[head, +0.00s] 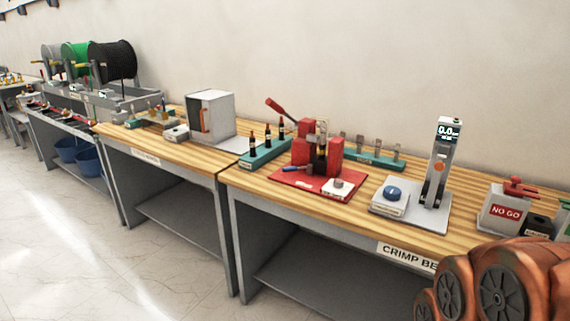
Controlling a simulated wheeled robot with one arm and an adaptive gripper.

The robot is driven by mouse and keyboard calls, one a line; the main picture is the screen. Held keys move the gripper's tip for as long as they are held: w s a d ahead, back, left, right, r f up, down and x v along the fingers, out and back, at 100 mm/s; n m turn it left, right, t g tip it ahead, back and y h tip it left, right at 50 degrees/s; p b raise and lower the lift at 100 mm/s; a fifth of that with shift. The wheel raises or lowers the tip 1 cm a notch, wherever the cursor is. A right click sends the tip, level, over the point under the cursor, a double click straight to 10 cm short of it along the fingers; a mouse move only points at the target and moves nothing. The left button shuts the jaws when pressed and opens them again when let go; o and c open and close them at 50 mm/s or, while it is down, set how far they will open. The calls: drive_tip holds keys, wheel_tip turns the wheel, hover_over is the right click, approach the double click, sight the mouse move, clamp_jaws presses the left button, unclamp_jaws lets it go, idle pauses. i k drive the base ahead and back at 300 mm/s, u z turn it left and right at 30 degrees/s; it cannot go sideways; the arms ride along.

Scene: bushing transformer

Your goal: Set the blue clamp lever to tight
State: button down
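A small blue lever (293,169) shows at the front left of the red press (306,151) on the crimp bench. It lies nearly flat, pointing left, low beside the press's red block. It is too small to tell whether it stands at tight or loose, and no marking can be read on it. The press stands on a red base plate (292,180). Its long red handle (281,110) is raised toward the upper left. My gripper is not in view; only copper-coloured links of my arm show at the lower right, apart from the press.
The crimp bench (463,245) also holds a white block with a blue knob (392,192), a grey stand with a display (447,130), a NO GO box (505,210) and green racks (375,161). Wire spools (112,60) stand far left. The floor at left is clear.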

sight(309, 166)
drive_tip(key=u, duration=0.9)
drive_tip(key=i, duration=0.5)
